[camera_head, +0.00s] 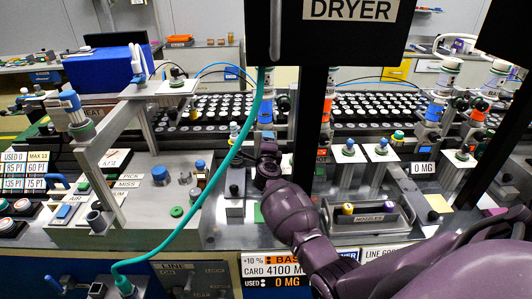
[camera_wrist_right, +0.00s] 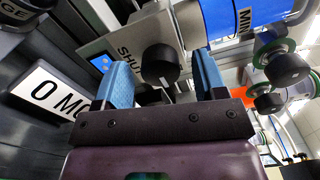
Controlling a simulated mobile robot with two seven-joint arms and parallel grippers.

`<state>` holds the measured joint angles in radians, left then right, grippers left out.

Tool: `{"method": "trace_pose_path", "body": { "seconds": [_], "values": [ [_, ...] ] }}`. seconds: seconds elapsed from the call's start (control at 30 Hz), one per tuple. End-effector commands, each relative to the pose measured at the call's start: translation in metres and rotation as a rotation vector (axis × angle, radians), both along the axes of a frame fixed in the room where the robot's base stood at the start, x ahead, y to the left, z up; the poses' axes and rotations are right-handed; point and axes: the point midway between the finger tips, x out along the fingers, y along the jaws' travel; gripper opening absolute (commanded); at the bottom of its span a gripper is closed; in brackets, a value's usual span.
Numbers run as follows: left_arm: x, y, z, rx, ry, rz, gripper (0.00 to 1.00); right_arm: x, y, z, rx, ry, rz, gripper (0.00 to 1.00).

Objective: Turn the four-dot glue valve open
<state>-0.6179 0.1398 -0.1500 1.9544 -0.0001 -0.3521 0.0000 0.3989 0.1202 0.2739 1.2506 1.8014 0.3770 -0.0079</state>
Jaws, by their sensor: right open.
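My right gripper (camera_wrist_right: 162,72) is open in the right wrist view. Its two blue fingers stand apart, one on each side of a black round knob (camera_wrist_right: 160,63). I cannot tell whether either finger touches it. The knob is on a grey plate (camera_wrist_right: 128,40) lettered "SHUT", beside a blue-banded cylinder (camera_wrist_right: 232,14). No four-dot mark is readable, so I cannot confirm which valve this is. In the head view my purple right arm reaches to the glue stations, with the right gripper (camera_head: 266,160) small and dark at its end. My left gripper is not in view.
A "0 MG" sign (camera_wrist_right: 48,92) is left of the fingers. Other black knobs (camera_wrist_right: 287,68) are close on the right. In the head view, a black DRYER panel (camera_head: 330,35) and a green hose (camera_head: 222,160) are near the arm. A nozzle tray (camera_head: 370,228) stands right of it.

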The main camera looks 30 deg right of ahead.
Motion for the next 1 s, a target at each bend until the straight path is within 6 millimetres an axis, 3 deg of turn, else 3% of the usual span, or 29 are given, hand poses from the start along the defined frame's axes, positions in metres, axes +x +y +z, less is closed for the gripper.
{"method": "trace_pose_path", "body": {
  "seconds": [0.6, 1.0],
  "values": [
    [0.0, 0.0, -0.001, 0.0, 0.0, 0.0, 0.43, -0.076, 0.047, -0.001, 0.002, 0.001, 0.0, 0.65],
    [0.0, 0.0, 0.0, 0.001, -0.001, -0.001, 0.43, -0.089, 0.054, 0.0, 0.0, 0.001, 0.0, 0.65]
  ]
}}
